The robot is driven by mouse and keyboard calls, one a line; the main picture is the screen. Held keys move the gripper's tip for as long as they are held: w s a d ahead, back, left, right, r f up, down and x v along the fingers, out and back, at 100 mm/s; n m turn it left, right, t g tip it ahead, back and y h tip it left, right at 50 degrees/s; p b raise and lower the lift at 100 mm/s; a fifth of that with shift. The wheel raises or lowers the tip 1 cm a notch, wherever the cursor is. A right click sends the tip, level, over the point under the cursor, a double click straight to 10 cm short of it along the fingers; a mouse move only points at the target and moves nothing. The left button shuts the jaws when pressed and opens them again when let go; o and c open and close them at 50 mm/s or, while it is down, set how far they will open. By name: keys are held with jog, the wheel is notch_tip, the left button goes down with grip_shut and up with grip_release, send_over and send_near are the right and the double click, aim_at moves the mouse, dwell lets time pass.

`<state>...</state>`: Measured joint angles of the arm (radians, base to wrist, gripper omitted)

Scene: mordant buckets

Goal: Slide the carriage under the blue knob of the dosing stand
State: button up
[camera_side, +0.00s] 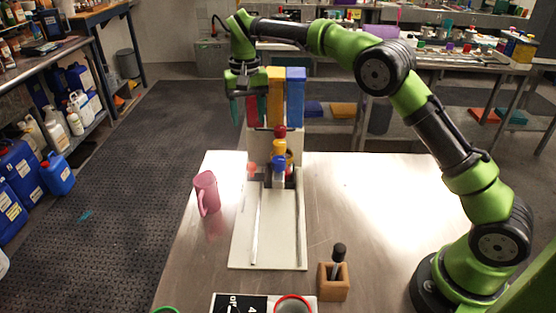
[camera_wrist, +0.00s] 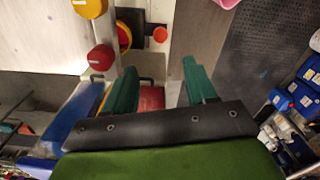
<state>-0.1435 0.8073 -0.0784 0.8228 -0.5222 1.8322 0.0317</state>
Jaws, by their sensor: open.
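The dosing stand (camera_side: 262,147) stands at the table's far edge, with red (camera_side: 252,110), yellow (camera_side: 275,97) and blue (camera_side: 296,96) containers on top. Its red (camera_side: 280,131), yellow (camera_side: 279,146) and blue (camera_side: 278,162) knobs line up in the side view. In the wrist view I see the red knob (camera_wrist: 101,57) and yellow knob (camera_wrist: 91,6). The dark carriage (camera_side: 267,181) is at the far end of the rails, partly hidden by the knobs; an orange-red round end (camera_side: 251,168) shows at its left. My gripper (camera_side: 247,108) is open beside the red container, above and behind the carriage.
A white base plate (camera_side: 277,238) with two rails runs towards the front. A pink jug (camera_side: 206,195) stands left of it. A wooden block (camera_side: 333,288) holding a black-handled tool is front right. The table's right side is clear.

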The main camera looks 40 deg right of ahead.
aim_at(251, 165)
notch_tip(251, 165, down, 15)
jog(key=shift+r, duration=0.2)
grip_shut()
dwell(0.4)
